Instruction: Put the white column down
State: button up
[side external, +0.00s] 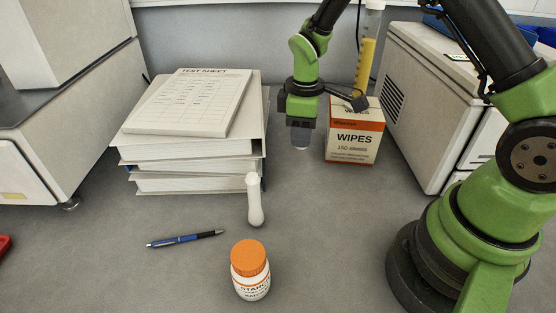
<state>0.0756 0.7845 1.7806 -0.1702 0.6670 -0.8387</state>
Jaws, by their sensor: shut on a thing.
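My gripper (301,120) hangs fingers down, to the right of the stack of books and in front of the wall, left of the wipes box.
A wipes box (352,145) stands just right of my gripper, with a yellow tube (366,62) behind it. Books (190,170) are stacked left. A white pestle-like piece (254,205), a blue pen (185,239) and an orange-capped bottle (250,275) are in front.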

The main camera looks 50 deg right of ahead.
aim_at(299, 175)
notch_tip(299, 175, down, 8)
dwell(0.4)
jog(key=shift+f, duration=0.1)
jog(key=o, duration=0.9)
